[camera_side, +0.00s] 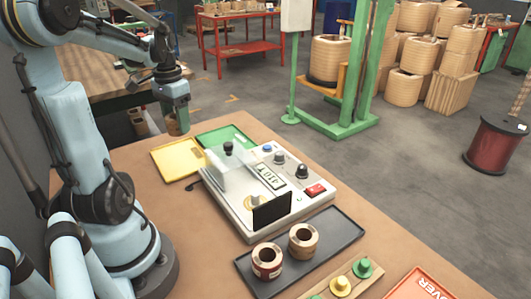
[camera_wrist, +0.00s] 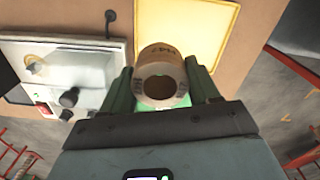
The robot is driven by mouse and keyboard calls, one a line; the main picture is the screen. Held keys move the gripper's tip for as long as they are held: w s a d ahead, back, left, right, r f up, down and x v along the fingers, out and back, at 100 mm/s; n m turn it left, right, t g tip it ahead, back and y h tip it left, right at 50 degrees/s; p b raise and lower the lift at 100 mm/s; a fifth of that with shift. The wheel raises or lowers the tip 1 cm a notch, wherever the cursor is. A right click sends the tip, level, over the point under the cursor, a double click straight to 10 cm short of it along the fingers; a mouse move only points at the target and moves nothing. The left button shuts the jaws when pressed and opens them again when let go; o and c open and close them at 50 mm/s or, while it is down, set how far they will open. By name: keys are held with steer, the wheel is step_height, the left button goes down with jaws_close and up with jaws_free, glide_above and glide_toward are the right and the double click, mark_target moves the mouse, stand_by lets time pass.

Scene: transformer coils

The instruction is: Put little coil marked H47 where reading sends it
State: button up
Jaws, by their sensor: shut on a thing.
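My gripper (camera_side: 182,112) is shut on a small tan coil (camera_side: 173,126), held in the air beyond the green tray and yellow tray in the side view. In the wrist view the coil (camera_wrist: 163,62) sits between the green fingers (camera_wrist: 162,88); its upside-down marking looks like H47. The tester (camera_side: 265,185) has a display (camera_side: 271,177) that seems to show 410 and a further character I cannot read surely. The yellow tray (camera_side: 178,158) and green tray (camera_side: 240,133) look empty. A red-orange tray (camera_side: 420,287) carries lettering ending in VER.
Two other coils (camera_side: 267,261) (camera_side: 303,240) stand on a dark tray (camera_side: 325,256). A wooden strip (camera_side: 377,277) bears a green knob (camera_side: 363,268) and a yellow one (camera_side: 340,286). The tester's clear guard (camera_side: 226,168) and black panel (camera_side: 271,212) stand up from its top.

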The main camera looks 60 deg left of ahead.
steer(key=shift+f, duration=5.5)
steer(key=shift+f, duration=0.15)
steer(key=o, duration=1.2)
